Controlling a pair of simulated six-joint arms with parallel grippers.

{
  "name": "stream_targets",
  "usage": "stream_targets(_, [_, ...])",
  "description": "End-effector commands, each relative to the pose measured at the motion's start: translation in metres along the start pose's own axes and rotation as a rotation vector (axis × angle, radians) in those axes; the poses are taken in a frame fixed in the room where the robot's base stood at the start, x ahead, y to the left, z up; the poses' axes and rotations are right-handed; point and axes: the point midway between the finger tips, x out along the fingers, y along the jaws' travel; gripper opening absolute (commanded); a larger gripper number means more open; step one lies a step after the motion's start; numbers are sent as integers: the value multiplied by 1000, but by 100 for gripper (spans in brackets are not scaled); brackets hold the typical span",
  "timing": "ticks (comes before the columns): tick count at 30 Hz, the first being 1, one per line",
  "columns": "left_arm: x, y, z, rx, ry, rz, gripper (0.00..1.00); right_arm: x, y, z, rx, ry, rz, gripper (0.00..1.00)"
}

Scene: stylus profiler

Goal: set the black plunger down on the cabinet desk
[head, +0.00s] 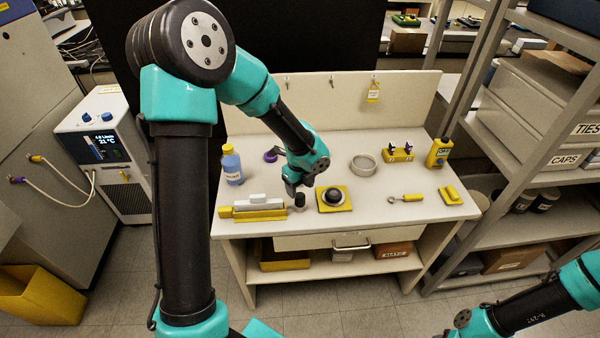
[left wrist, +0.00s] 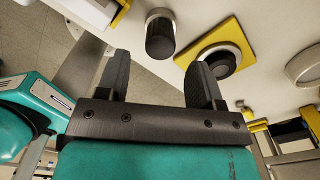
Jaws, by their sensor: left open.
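The black plunger (head: 299,200) is a small dark cylinder standing near the front edge of the white cabinet desk (head: 380,215). In the left wrist view the plunger (left wrist: 160,40) has a dark knurled body and a paler metal end. My left gripper (head: 292,187) is just above and beside it in the head view. In the left wrist view my left gripper (left wrist: 157,72) is open, with the plunger beyond the fingertips and nothing between the fingers. My right gripper is out of view; only part of the right arm shows at the lower right.
A yellow square plate with a round black piece (head: 334,198) lies just right of the plunger. A white-and-yellow block (head: 254,208) lies to its left. A blue bottle (head: 232,165), a grey ring (head: 363,164) and a yellow-handled tool (head: 407,198) are also on the desk.

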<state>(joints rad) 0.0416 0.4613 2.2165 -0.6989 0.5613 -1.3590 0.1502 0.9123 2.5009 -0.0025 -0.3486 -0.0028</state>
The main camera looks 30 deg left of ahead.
Motion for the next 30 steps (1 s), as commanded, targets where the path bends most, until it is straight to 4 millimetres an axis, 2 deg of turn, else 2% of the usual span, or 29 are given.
stream_targets(1, [-12, -1, 0, -1, -3, -5, 61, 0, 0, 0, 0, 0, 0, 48])
stream_targets(6, [-41, -1, 0, -1, -1, -4, 61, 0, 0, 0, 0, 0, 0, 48])
stream_targets(12, [-59, 0, 0, 0, 0, -1, 61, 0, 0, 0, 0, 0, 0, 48])
stream_targets(30, [-61, 0, 0, 0, 0, 0, 61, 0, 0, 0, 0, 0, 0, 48])
